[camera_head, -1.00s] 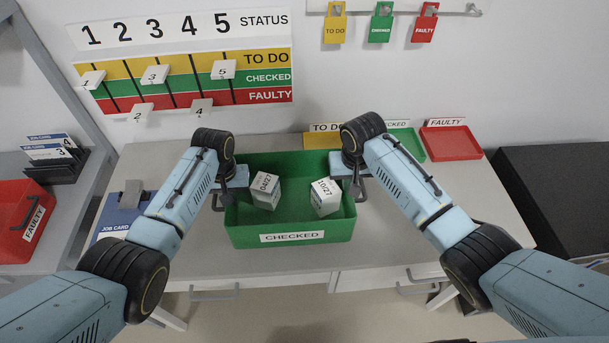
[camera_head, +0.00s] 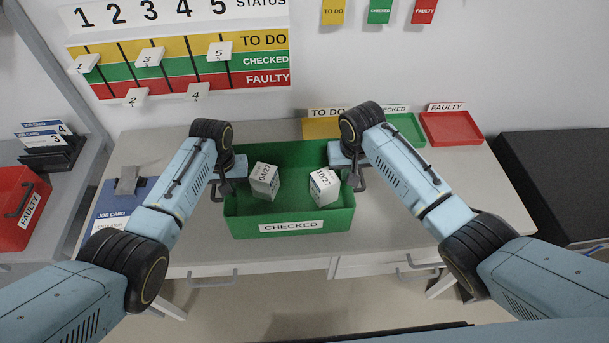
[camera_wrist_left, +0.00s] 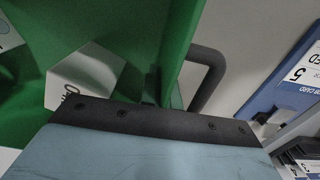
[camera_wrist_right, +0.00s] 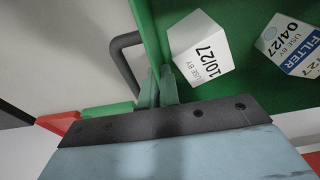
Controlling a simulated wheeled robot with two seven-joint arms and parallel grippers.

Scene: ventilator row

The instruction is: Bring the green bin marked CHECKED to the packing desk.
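The green bin marked CHECKED (camera_head: 338,220) is at the grey desk, its label facing me. It holds two white filter boxes, one marked 04/27 (camera_head: 264,181) and one marked 10/27 (camera_head: 324,187). My left gripper (camera_head: 229,182) is at the bin's left side wall, beside a dark loop handle (camera_wrist_left: 208,75). My right gripper (camera_head: 349,177) is at the right side wall; its fingers (camera_wrist_right: 158,88) close on that wall beside the other handle (camera_wrist_right: 124,60). The left fingers are mostly hidden but sit at the wall likewise. I cannot tell whether the bin touches the desk.
The grey desk (camera_head: 400,225) has yellow, green and red trays at the back right, the red FAULTY tray (camera_head: 451,128) outermost. A job card clipboard (camera_head: 112,205) lies left. A red FAULTY bin (camera_head: 18,205) stands far left, a black surface (camera_head: 560,180) at right. A status board (camera_head: 180,60) hangs behind.

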